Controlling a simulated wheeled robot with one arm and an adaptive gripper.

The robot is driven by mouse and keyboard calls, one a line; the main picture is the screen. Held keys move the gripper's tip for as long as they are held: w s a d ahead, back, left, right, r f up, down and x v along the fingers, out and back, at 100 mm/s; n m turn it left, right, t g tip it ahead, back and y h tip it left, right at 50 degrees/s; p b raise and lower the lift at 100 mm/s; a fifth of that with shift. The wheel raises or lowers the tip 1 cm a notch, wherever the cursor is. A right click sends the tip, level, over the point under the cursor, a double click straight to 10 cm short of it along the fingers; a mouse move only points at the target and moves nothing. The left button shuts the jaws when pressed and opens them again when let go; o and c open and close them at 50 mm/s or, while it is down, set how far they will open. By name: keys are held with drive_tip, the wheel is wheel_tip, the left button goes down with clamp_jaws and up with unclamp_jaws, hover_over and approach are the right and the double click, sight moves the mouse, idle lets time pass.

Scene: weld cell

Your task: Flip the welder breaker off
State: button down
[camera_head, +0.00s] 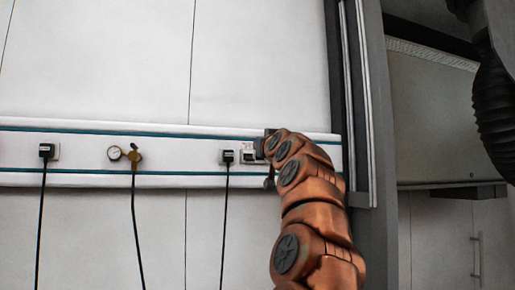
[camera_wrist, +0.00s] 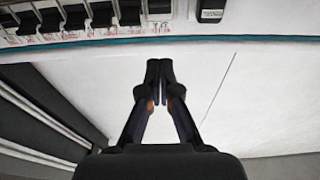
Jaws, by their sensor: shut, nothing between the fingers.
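A row of several black breaker switches (camera_wrist: 75,17) runs along the top left of the wrist view, with small red and white labels under them too small to read. I cannot tell which one is the welder breaker or which way each is set. In the head view the breaker panel (camera_head: 249,156) is a small white box on the wall rail, partly hidden by my orange arm. My gripper (camera_wrist: 159,66) is shut and empty. In the wrist view its fingertips appear just below the row's right end, against the white wall; contact is not clear.
A black plug (camera_head: 227,157) with a hanging cable sits left of the panel; a black block (camera_wrist: 211,10) shows in the wrist view. A grey upright frame (camera_head: 358,110) stands close on the right.

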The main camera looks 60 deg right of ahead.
drive_tip(key=shift+f+b+v, duration=0.25)
drive_tip(key=shift+b+v, duration=0.05)
drive_tip(key=shift+v, duration=1.05)
drive_tip(key=shift+f+b+v, duration=0.25)
drive_tip(key=shift+v, duration=1.05)
drive_tip(key=shift+w, duration=0.1)
